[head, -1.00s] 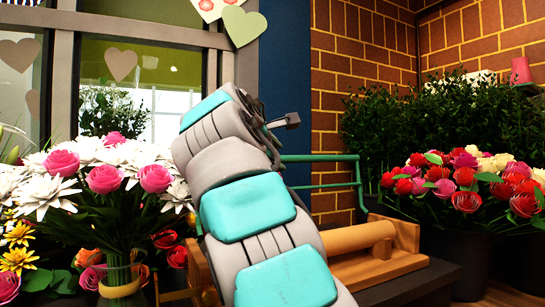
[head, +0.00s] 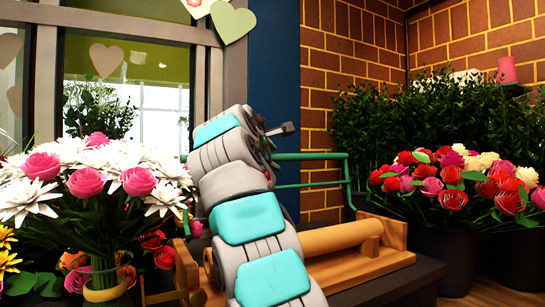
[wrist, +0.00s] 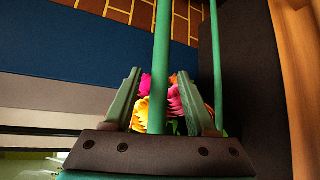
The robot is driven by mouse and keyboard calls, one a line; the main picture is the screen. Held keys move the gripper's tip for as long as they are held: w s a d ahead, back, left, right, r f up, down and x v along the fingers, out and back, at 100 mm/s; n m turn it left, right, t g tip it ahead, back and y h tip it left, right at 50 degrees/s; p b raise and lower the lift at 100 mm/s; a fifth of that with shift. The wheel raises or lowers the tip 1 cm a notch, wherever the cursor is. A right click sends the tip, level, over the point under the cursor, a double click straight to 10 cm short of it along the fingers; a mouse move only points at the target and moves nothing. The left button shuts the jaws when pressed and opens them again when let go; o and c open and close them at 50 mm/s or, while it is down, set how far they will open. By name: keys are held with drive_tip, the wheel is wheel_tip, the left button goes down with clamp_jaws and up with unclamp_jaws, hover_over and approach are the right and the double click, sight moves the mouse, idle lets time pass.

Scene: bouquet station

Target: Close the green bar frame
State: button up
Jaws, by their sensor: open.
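The green bar frame (head: 312,156) stands raised above a wooden base in the head view, with a top bar, a lower crossbar and a bent right side. My arm hides much of its left part. In the wrist view one green bar (wrist: 161,50) runs between the two fingers of my gripper (wrist: 158,74). The fingers are apart, with gaps on both sides of the bar. A second green bar (wrist: 217,70) passes outside the right finger. In the head view my gripper's fingers are hidden behind my arm.
The wooden base (head: 370,270) with a roller (head: 340,237) sits on a dark table (head: 425,277). White and pink flowers (head: 90,180) stand close on the left. Red and pink flowers (head: 455,180) are on the right. A brick wall (head: 315,110) is behind.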

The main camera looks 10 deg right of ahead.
clamp_jaws()
idle(0.5)
drive_tip(key=shift+f, duration=0.1)
idle(0.9)
